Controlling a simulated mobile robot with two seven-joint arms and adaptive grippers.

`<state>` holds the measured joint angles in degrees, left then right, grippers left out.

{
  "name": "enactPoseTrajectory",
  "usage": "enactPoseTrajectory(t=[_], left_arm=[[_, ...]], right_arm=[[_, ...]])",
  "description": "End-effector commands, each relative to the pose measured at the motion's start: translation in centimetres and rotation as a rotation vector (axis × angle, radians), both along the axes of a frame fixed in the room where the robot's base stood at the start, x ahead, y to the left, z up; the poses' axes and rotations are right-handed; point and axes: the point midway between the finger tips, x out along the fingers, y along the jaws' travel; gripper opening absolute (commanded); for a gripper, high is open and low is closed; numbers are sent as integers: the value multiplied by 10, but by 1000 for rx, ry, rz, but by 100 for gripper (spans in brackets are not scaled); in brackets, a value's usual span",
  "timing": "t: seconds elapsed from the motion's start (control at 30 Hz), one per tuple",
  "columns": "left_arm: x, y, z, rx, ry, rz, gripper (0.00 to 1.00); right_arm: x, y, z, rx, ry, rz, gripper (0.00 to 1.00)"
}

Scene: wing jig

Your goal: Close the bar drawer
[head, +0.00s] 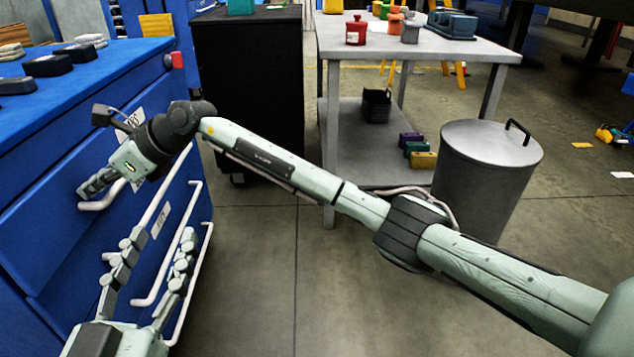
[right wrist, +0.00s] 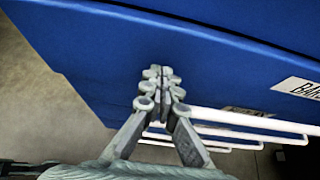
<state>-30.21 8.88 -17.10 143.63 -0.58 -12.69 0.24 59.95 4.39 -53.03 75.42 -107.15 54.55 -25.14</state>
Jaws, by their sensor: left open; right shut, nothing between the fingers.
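The bar drawer (head: 62,172) is a blue front in the cabinet at the left of the head view, with a white label (right wrist: 300,88) starting "BAR" in the right wrist view. How far it stands out is hard to tell. My right gripper (head: 84,192) is shut and empty at the blue front, close to a white bar handle (head: 100,204). In the right wrist view its fingertips (right wrist: 158,72) overlap the blue face; contact is unclear. My left gripper (head: 162,240) is open and empty, lower down in front of the lower handles.
The blue cabinet top (head: 95,72) carries dark and grey blocks. A black cabinet (head: 250,85), a grey table (head: 465,48) and a metal bin (head: 485,180) stand beyond my right arm. The floor (head: 255,290) in the middle is clear.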

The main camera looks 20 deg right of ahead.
Motion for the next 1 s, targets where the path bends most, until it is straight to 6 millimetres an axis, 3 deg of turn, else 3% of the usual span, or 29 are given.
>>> enactPoseTrajectory(t=[0.23,0.73,1.0], left_arm=[[-3,-3,11,-26,-47,-8,48],[-4,-3,12,-28,-54,-9,48],[-9,-7,25,-63,-118,-21,48]], right_arm=[[3,8,0,0,0,-1,0],[3,11,3,6,-5,0,0],[10,-13,0,0,-4,-2,0]])
